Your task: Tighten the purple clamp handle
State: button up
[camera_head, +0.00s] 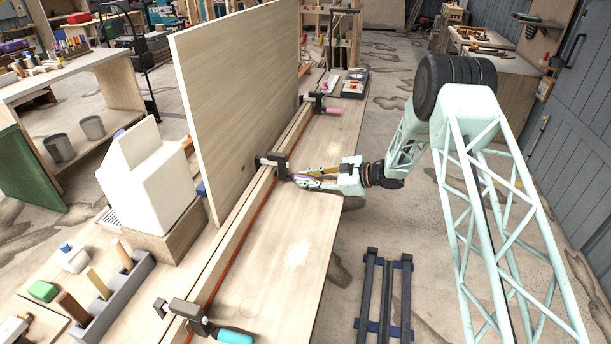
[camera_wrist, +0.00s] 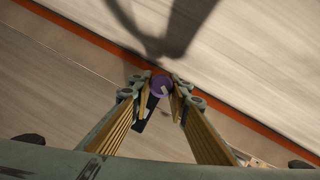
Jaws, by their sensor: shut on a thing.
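The purple clamp handle (camera_wrist: 161,87) is seen end-on between the two fingertips of my gripper (camera_wrist: 161,92) in the wrist view. In the head view, my gripper (camera_head: 312,178) reaches in from the right and is shut on the purple handle (camera_head: 300,177). The handle belongs to the middle dark clamp (camera_head: 273,163), which sits on the long wooden strip beside the upright panel. The fingers hide part of the handle, and I cannot tell how tight the clamp is.
A clamp with a pink handle (camera_head: 335,111) is farther back, and one with a cyan handle (camera_head: 235,337) is nearer. A tall wooden panel (camera_head: 240,90) stands left of the strip. The bench top (camera_head: 285,250) in front is clear.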

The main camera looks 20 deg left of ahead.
jog(key=shift+m+g+p, duration=0.8)
jog(key=shift+m+p, duration=0.2)
jog(key=shift+p, duration=0.25)
jog(key=shift+m+g+p, duration=0.7)
jog(key=shift+m+p, duration=0.05)
jog(key=shift+m, duration=0.15)
jog(key=shift+f+m+g, duration=0.1)
jog(key=shift+m+g, duration=0.6)
jog(key=shift+m, duration=0.3)
jog(key=shift+m+g+b, duration=0.3)
jog(key=shift+m+g, duration=0.2)
jog(key=shift+m, duration=0.4)
jog(key=o, duration=0.8)
jog(key=shift+o, duration=0.2)
jog(key=shift+d, duration=0.1)
